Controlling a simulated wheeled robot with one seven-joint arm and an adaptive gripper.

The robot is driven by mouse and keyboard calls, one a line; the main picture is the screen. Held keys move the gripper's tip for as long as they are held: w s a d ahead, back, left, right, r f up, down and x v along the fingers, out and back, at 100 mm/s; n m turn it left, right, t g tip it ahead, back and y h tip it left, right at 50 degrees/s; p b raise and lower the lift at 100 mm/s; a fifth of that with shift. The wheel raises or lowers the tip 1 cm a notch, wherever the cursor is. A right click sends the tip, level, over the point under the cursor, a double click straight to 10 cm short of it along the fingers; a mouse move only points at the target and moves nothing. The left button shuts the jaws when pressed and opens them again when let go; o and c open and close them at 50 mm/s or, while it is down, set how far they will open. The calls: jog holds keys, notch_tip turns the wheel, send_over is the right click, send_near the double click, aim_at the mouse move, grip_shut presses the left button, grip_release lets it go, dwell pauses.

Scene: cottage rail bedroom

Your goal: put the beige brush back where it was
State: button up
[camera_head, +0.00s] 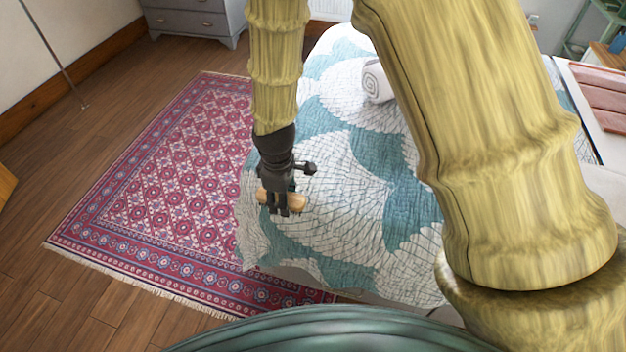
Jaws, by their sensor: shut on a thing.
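The beige brush (296,201) is in my gripper (283,208), which is shut on it. The brush lies roughly level across the dark fingers, with its ends showing at both sides. The gripper points down over the near left edge of the bed (335,215), which has a white and teal quilt. I cannot tell whether the brush touches the quilt or is held above it. The fingers hide the middle of the brush.
A rolled white item (377,82) lies farther back on the bed. A red patterned rug (165,185) covers the floor to the left. A grey drawer unit (195,18) stands at the back. My arm hides part of the bed's right side.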

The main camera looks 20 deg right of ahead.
jog(key=p, duration=0.2)
send_over(312, 183)
jog(key=shift+d+f, duration=0.1)
jog(key=shift+f, duration=2.35)
jog(key=shift+s, duration=0.1)
jog(key=o, duration=1.3)
jog(key=shift+f, duration=0.15)
jog(key=shift+o, duration=0.2)
notch_tip(312, 183, up, 12)
jog(key=b, duration=0.1)
jog(key=shift+r, duration=0.2)
